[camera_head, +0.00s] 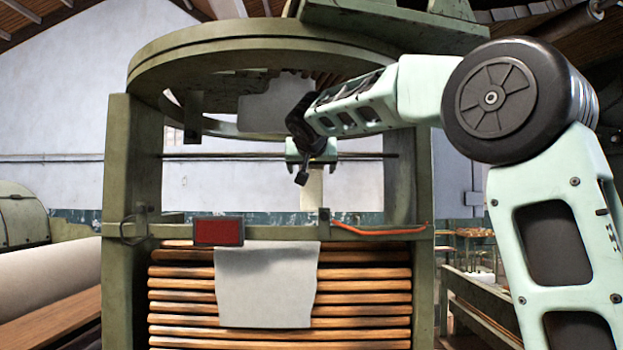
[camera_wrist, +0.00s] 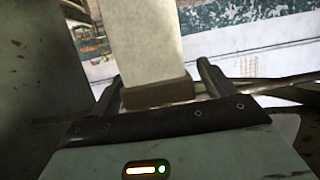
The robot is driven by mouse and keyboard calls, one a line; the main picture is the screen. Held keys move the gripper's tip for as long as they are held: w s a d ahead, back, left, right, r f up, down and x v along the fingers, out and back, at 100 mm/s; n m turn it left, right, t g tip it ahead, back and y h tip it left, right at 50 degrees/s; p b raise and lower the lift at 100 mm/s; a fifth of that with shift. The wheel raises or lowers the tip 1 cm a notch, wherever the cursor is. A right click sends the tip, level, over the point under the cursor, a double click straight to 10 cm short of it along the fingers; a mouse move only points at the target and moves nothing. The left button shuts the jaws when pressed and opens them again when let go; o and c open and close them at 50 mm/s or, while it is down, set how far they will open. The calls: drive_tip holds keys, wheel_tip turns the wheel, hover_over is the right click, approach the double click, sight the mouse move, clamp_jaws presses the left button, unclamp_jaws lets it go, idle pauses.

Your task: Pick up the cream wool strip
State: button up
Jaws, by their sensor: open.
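A narrow cream wool strip (camera_head: 312,188) hangs below my gripper (camera_head: 311,160) inside the green frame in the head view. In the wrist view the strip (camera_wrist: 140,40) stands between the two fingers of my gripper (camera_wrist: 160,75), with a darker brownish end close to the palm. The fingers are open, one on each side of the strip, with a small gap showing beside it. The strip's upper end in the head view is hidden behind the gripper.
A thin dark rod (camera_head: 220,156) crosses the frame just behind my gripper. A green ring (camera_head: 150,62) and plate are above. Wooden slats (camera_head: 365,285) with a pale cloth (camera_head: 265,285) over them, a red box (camera_head: 218,231) and an orange cord (camera_head: 378,232) are below.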

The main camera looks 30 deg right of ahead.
drive_tip(key=c, duration=1.1)
drive_tip(key=shift+o, duration=0.2)
drive_tip(key=shift+r, duration=0.25)
